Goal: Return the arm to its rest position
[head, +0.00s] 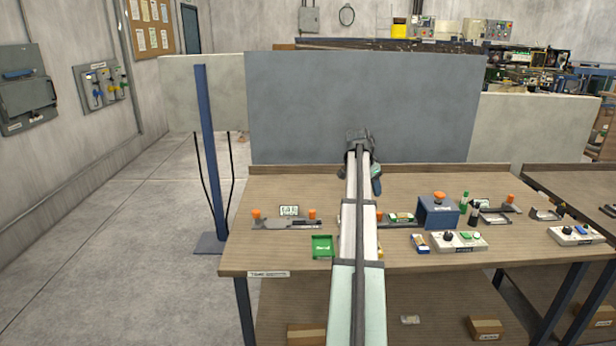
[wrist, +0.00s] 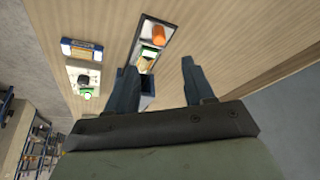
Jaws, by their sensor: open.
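My arm reaches out over the middle of the workbench (head: 410,260) in the head view, and its wrist end stands above the bench's far part, in front of a grey panel. My gripper (wrist: 158,75) shows in the wrist view with its two dark fingers apart and nothing between them. In the wrist view the wooden bench top (wrist: 240,40) lies beyond the fingers. The gripper appears clear of the bench items.
A fixture with orange knobs (head: 285,223) and a green tray (head: 322,246) lie left of my arm. A blue box with an orange knob (head: 438,213) and a control box with buttons (head: 459,241) stand to the right. The grey panel (head: 365,105) bounds the bench's back. A blue post (head: 210,150) stands at left.

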